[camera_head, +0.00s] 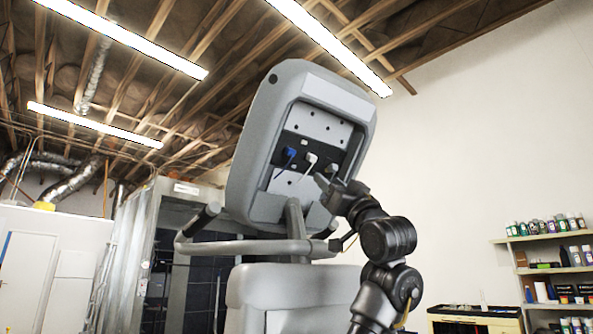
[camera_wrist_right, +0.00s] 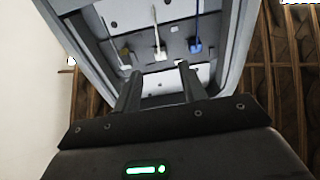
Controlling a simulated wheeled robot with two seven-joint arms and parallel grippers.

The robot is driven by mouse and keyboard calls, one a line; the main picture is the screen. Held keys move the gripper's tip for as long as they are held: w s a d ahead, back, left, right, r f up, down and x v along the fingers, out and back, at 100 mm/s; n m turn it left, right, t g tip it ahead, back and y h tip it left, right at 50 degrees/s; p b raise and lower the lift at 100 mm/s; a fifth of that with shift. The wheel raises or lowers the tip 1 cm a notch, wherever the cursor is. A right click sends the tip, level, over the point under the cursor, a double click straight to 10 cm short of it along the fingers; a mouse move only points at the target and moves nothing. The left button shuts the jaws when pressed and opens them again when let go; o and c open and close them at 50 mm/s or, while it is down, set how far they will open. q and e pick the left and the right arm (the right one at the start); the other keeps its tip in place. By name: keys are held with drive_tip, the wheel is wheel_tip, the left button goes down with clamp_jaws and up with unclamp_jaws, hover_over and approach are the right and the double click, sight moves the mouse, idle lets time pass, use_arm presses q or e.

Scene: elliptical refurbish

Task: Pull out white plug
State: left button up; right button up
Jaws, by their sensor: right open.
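The white plug (camera_head: 311,158) sits in the dark socket strip in the open back of the grey console, with a white cable hanging from it. It also shows in the right wrist view (camera_wrist_right: 160,53), just beyond and between my fingertips. My right gripper (camera_head: 325,180) is below and slightly right of the plug in the head view. In the right wrist view its two fingers (camera_wrist_right: 160,68) are apart with nothing between them. The fingers do not visibly touch the plug. My left gripper is not in view.
A blue plug (camera_head: 290,153) with a blue cable sits close beside the white one; it also shows in the right wrist view (camera_wrist_right: 195,46). The grey console housing (camera_head: 253,150) frames the recess. Grey handlebars (camera_head: 203,246) lie below. Shelves with bottles (camera_head: 545,255) stand far right.

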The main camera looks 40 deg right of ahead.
sight(314, 159)
drive_tip(key=p+x, duration=0.2)
drive_tip(key=x, duration=0.1)
drive_tip(key=r+p+x, duration=0.1)
drive_tip(key=p+x, duration=0.2)
drive_tip(key=s+p+x, duration=0.1)
drive_tip(key=p+x, duration=0.1)
drive_tip(key=x, duration=0.1)
drive_tip(key=shift+s+r, duration=0.1)
drive_tip(key=shift+s, duration=0.05)
drive_tip(key=shift+w+d+r+p, duration=0.1)
drive_tip(key=shift+w+r+p, duration=0.3)
drive_tip(key=shift+p, duration=0.1)
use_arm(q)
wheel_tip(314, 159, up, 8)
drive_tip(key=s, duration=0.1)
use_arm(e)
drive_tip(key=shift+w+f, duration=0.1)
drive_tip(key=shift+w, duration=0.1)
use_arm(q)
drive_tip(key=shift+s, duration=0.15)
use_arm(e)
clamp_jaws()
